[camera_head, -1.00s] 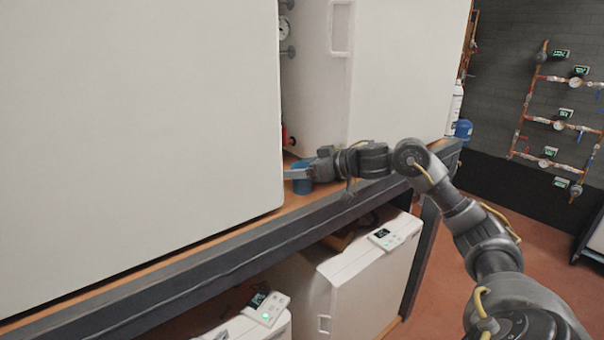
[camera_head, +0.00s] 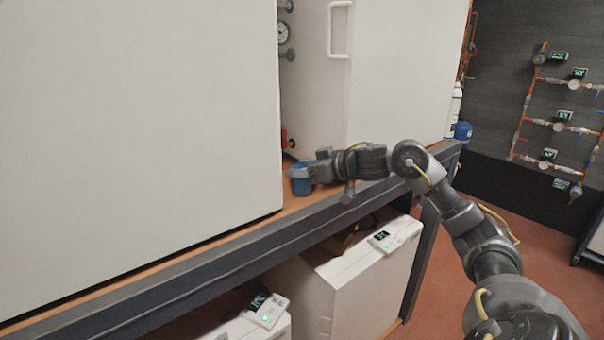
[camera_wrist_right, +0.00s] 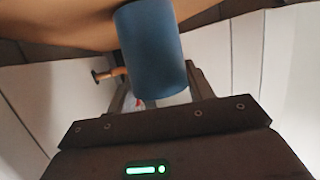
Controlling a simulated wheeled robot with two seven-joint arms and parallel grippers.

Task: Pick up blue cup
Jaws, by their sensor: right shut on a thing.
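The blue cup (camera_head: 301,182) stands on the orange shelf, in the gap between the two large white units. It also shows large in the right wrist view (camera_wrist_right: 152,50), between the fingers. My right gripper (camera_head: 304,171) reaches in from the right, level with the upper part of the cup, and is shut on it. In the right wrist view my right gripper (camera_wrist_right: 155,98) has a finger on each side of the cup. The cup looks upright and still at shelf height; I cannot tell if its base touches. My left gripper is not in view.
A large white unit (camera_head: 140,110) stands close on the left, another (camera_head: 400,70) behind the gripper. The dark shelf edge (camera_head: 200,252) runs below the arm. A blue container (camera_head: 463,131) and white bottle (camera_head: 454,105) stand at the shelf's far end. White units (camera_head: 350,275) fill the lower level.

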